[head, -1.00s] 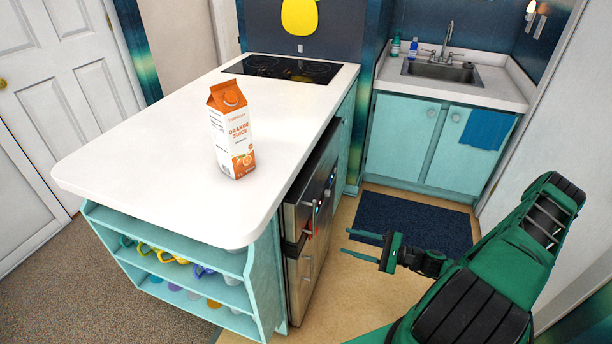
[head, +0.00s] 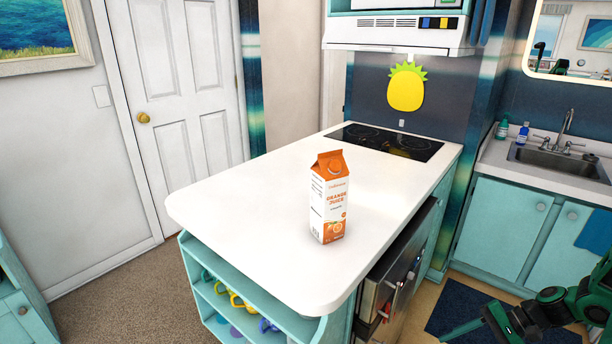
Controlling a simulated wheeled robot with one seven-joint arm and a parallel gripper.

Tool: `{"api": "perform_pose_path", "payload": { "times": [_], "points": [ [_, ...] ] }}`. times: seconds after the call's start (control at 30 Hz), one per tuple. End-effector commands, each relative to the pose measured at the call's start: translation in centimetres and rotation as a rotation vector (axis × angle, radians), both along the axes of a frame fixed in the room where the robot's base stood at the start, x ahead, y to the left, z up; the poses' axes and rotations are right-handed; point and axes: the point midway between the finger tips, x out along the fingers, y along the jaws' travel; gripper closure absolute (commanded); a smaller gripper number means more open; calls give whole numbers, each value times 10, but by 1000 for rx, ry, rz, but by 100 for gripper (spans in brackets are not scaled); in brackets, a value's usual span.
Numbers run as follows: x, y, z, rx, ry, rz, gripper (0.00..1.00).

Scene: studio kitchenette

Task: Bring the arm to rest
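My gripper (head: 462,332) is at the bottom right of the head view, low beside the counter's fridge side and over the dark mat. One green finger shows clearly; the other is cut off or hidden at the frame's bottom edge. The fingers stood apart in the earlier frame, and I see nothing held between them. My green arm (head: 556,308) is folded at the right edge, mostly out of frame.
An orange juice carton (head: 328,198) stands upright on the white counter (head: 235,200), apart from my gripper. A steel fridge (head: 392,290) is under the counter. A dark blue mat (head: 462,308) lies before the sink cabinets (head: 502,225). Carpet (head: 130,300) is clear at left.

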Motion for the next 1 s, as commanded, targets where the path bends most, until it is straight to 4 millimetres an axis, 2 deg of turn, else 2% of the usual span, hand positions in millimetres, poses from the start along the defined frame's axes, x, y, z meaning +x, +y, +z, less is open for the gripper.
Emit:
{"api": "perform_pose_path", "payload": {
  "times": [0.5,0.77,1.0],
  "points": [
    [-39,-30,106,-415,23,254,57],
    [-65,-35,165,-584,13,322,57],
    [-96,-34,215,-713,-12,348,57]
  ]
}}
